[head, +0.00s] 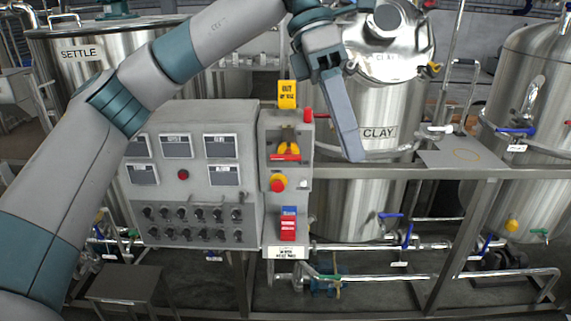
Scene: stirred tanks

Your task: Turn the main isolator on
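The narrow grey switch box (297,202) stands on the right of a wider control panel. Near its top is a rotary switch with a yellow handle (289,138) and a red part (285,157) below it; it looks like the main isolator. Its on or off position is too small to read. A yellow tag (287,93), seeming to read "out of use", stands above the box. My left gripper (352,158) hangs to the right of the switch, apart from it in the picture, fingers pointing down. They overlap in this view, so their opening is unclear. My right gripper is not in view.
A red part (308,115) sits at the box's top right corner. The control panel (190,185) has several knobs. A steel rail (420,172) and tanks stand right.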

